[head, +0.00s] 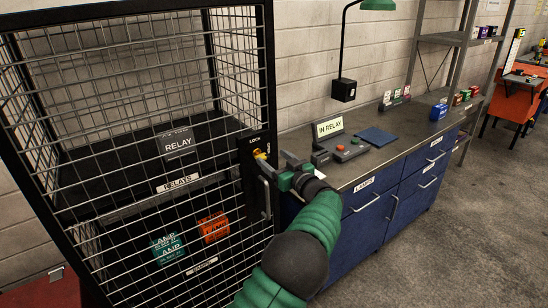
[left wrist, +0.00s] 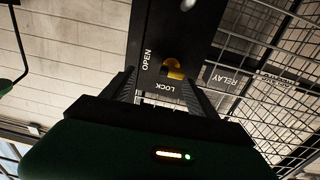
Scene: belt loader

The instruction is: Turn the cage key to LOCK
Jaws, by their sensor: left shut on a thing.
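The black lock plate (head: 250,178) is on the right post of the wire cage (head: 270,60). A yellow key (head: 260,154) sits in the plate; it also shows in the left wrist view (left wrist: 173,69). There, OPEN is printed to the left of the key and LOCK just below it, in a tilted picture. My left gripper (head: 276,168) is at the plate, with one finger on each side of the key, shut on it. The fingers partly hide the key, so I cannot tell which word it points at. My right gripper is in neither view.
A vertical door handle (head: 265,198) is just below my left gripper. Inside the cage are teal (head: 167,247) and orange (head: 213,227) boxes. A bench (head: 400,135) with blue drawers, a button box (head: 342,147) and a lamp stands right of the cage. The floor (head: 455,225) at right is clear.

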